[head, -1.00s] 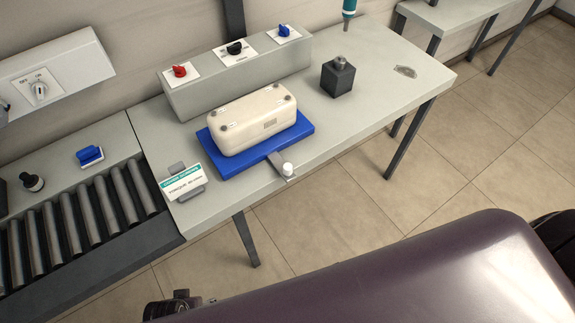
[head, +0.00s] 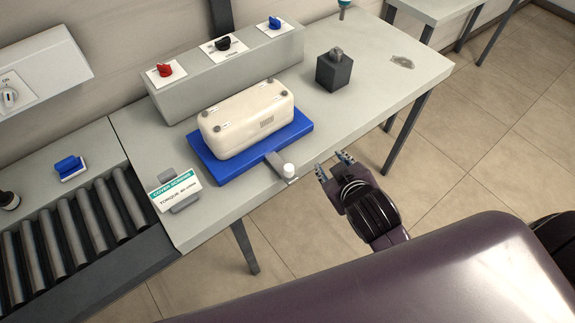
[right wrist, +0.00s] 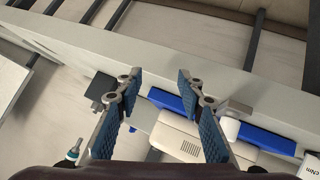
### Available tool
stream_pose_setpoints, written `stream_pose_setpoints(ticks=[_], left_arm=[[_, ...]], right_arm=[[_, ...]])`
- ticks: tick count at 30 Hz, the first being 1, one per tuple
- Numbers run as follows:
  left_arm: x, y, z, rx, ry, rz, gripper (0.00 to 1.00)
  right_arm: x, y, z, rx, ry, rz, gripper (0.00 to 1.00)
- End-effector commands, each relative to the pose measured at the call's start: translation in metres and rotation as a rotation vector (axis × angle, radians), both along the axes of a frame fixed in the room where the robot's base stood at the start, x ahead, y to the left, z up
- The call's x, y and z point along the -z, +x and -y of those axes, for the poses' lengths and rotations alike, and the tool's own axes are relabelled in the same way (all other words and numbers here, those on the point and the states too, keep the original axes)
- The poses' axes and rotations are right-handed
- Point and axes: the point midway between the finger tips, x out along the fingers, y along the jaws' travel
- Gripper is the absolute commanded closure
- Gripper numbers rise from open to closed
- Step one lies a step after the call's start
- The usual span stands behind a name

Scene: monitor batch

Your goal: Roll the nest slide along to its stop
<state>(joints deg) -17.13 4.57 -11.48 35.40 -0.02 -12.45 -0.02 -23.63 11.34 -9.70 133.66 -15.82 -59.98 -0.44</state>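The nest slide (head: 205,160) is a blue plate on the grey bench. A beige monitor housing (head: 245,120) lies on it. A metal arm (head: 277,162) runs from its front side to a white knob (head: 289,170) at the bench's front edge. My right gripper (head: 332,164) is open and empty, just right of the knob and apart from it. In the right wrist view my fingers (right wrist: 160,76) are spread. The blue plate (right wrist: 265,139), housing (right wrist: 178,142) and knob (right wrist: 230,128) show there too. My left gripper is not in view.
A dark block (head: 334,71) stands right of the slide. A switch box (head: 225,72) runs along the back. A cover-screws sign (head: 176,190) stands at the left front, beside the roller conveyor (head: 75,225). Bare bench lies right of the slide.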

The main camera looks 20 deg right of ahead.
Motion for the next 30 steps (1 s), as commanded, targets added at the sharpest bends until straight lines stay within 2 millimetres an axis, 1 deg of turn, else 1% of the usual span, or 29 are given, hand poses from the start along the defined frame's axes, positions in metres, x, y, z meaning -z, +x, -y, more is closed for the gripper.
stream_pose_setpoints(ticks=[1,2,3,5,6,8,9,11,12,14,15,16,17,18,19,21,23,24,26,27,29,30], left_arm=[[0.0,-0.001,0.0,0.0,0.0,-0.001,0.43],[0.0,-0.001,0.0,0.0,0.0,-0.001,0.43],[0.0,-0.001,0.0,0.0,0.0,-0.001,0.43],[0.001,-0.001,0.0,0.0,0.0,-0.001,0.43],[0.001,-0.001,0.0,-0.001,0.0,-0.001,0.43],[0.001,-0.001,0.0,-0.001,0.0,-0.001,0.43],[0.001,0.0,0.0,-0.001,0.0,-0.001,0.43],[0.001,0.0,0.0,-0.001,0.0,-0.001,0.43],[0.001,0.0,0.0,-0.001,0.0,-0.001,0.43],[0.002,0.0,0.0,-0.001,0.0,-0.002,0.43],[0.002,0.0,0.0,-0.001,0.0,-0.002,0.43],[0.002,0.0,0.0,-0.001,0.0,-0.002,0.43],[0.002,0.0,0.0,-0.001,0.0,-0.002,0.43],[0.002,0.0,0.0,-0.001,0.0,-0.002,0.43],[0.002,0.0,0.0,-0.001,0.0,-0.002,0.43],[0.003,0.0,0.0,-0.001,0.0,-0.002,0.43],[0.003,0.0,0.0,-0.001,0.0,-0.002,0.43],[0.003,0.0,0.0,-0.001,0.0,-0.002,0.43],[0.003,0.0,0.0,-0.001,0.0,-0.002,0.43],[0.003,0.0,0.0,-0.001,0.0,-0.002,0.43],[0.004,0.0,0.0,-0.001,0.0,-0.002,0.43],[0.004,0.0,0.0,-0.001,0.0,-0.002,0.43]], right_arm=[[-0.027,0.023,0.001,-0.03,-0.046,0.105,0.65],[-0.046,0.036,0.0,-0.049,-0.078,0.173,0.65],[-0.072,0.051,-0.002,-0.078,-0.123,0.268,0.65],[-0.116,0.072,-0.009,-0.132,-0.197,0.419,0.65],[-0.147,0.082,-0.016,-0.172,-0.25,0.52,0.65],[-0.192,0.092,-0.032,-0.24,-0.332,0.67,0.65],[-0.22,0.094,-0.045,-0.289,-0.389,0.767,0.65],[-0.258,0.093,-0.067,-0.369,-0.477,0.908,0.65],[-0.281,0.089,-0.084,-0.426,-0.538,0.998,0.65],[-0.31,0.078,-0.11,-0.518,-0.631,1.126,0.65],[-0.325,0.069,-0.129,-0.585,-0.696,1.207,0.65],[-0.334,0.061,-0.143,-0.636,-0.745,1.265,0.65],[-0.341,0.052,-0.157,-0.689,-0.795,1.32,0.65],[-0.347,0.04,-0.176,-0.765,-0.864,1.389,0.65],[-0.349,0.031,-0.19,-0.824,-0.916,1.437,0.65],[-0.346,0.01,-0.219,-0.968,-1.041,1.534,0.65],[-0.335,-0.007,-0.24,-1.102,-1.15,1.602,0.65],[-0.323,-0.018,-0.252,-1.196,-1.225,1.636,0.65],[-0.302,-0.031,-0.265,-1.343,-1.338,1.672,0.65],[-0.285,-0.038,-0.27,-1.444,-1.414,1.684,0.65],[-0.257,-0.045,-0.272,-1.606,-1.527,1.68,0.65],[-0.237,-0.047,-0.269,-1.717,-1.601,1.662,0.65]])
